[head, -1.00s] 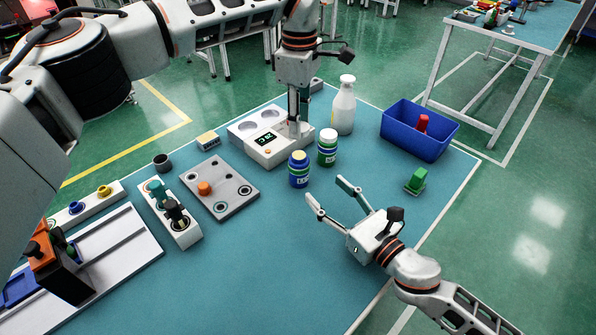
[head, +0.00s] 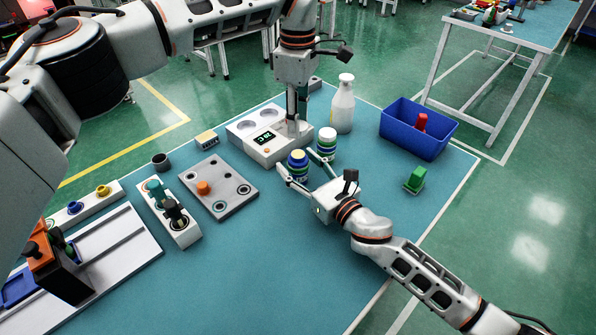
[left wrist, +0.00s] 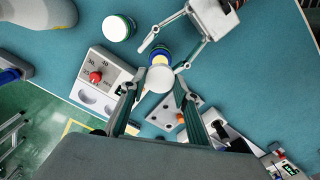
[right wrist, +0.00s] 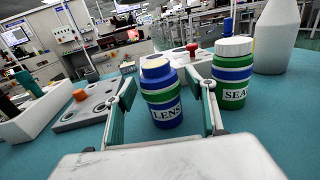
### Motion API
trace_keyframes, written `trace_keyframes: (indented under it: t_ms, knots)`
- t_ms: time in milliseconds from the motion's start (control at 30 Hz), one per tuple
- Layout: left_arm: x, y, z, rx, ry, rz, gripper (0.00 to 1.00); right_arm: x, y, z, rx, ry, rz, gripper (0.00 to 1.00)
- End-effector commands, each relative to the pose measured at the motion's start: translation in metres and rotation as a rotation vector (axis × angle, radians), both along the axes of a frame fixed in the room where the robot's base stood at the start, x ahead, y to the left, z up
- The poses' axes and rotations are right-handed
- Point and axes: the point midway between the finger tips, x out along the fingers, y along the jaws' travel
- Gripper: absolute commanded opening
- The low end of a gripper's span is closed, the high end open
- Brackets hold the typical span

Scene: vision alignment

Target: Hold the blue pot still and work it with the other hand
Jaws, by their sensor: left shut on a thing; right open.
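The blue pot (head: 298,164) stands upright on the bench. It has green and white bands and a LENS label in the right wrist view (right wrist: 166,100), with a pale yellowish top. My right gripper (head: 297,168) is open, its fingers on either side of the pot; gaps show, so it is not clamped. My left gripper (head: 297,122) points down over the white device, behind the pot. It is shut on a small white round thing (left wrist: 160,79), perhaps a lid, which overlaps the pot in the left wrist view. In the head view that held thing is hard to make out.
A green pot with white lid (head: 327,144) stands close behind the blue one. A white bottle (head: 343,105), the white device (head: 262,142) and a blue bin (head: 400,136) are nearby. A grey plate (head: 222,190) lies left. The front bench is clear.

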Motion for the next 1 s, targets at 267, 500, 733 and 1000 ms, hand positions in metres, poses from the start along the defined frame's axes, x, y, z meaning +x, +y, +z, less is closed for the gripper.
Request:
trace_keyframes:
  t_ms: [267,500,733,1000]
  knots:
    - [0.0,0.0,0.0,0.0,0.0,0.0,0.23,0.004,0.003,0.0,0.0,0.0,0.0,0.55]
    - [0.0,0.0,0.0,0.0,0.0,0.0,0.23,0.003,0.003,0.0,0.0,0.0,0.0,0.21]
    - [0.0,0.0,-0.004,0.0,0.001,0.0,0.23,0.003,0.003,0.0,0.0,0.0,0.0,0.0]
    - [0.0,0.0,-0.04,0.0,0.001,0.001,0.23,0.003,0.003,0.0,0.0,0.0,0.0,0.0]
